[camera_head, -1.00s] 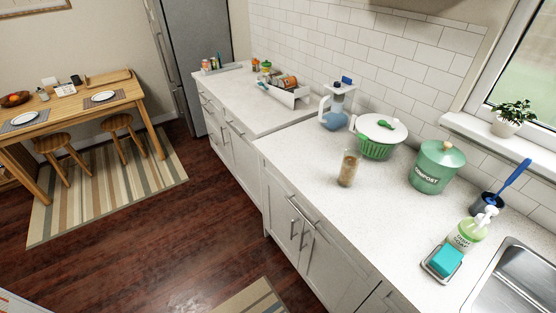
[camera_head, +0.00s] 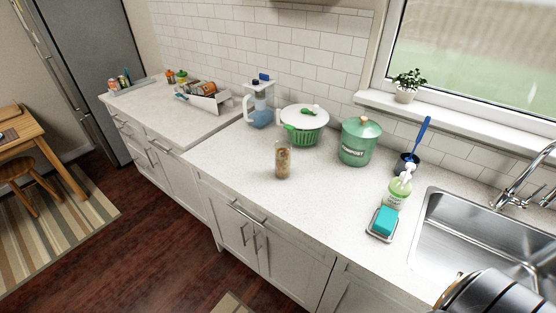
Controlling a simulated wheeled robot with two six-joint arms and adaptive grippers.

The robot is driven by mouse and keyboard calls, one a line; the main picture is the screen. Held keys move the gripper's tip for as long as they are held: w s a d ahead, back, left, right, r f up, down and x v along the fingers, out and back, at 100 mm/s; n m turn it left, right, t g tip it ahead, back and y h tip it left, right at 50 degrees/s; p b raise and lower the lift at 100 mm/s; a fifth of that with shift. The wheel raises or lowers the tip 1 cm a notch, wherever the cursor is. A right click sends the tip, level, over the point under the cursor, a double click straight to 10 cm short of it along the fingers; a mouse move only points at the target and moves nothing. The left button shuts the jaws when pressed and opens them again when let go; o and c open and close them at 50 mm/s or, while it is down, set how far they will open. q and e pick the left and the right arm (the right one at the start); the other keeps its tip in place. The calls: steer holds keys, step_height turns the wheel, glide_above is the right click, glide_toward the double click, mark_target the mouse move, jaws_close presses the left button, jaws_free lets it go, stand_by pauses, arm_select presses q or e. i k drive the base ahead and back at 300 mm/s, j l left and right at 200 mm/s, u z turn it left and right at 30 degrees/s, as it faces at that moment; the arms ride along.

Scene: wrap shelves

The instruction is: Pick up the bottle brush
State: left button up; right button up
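The bottle brush (camera_head: 421,136) has a blue handle and stands tilted in a small dark holder (camera_head: 406,163) on the counter, near the wall under the window. Its lower end is hidden inside the holder. A soap bottle (camera_head: 399,187) with a white pump stands just in front of the holder.
A teal sponge (camera_head: 385,220) sits in a dish left of the steel sink (camera_head: 428,238). A green compost bin (camera_head: 357,142), a salad spinner (camera_head: 303,125), a glass jar (camera_head: 282,160) and a water pitcher (camera_head: 259,106) stand further left. The counter front (camera_head: 310,205) is clear.

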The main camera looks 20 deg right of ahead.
mark_target(427, 119)
steer(key=z, duration=1.9)
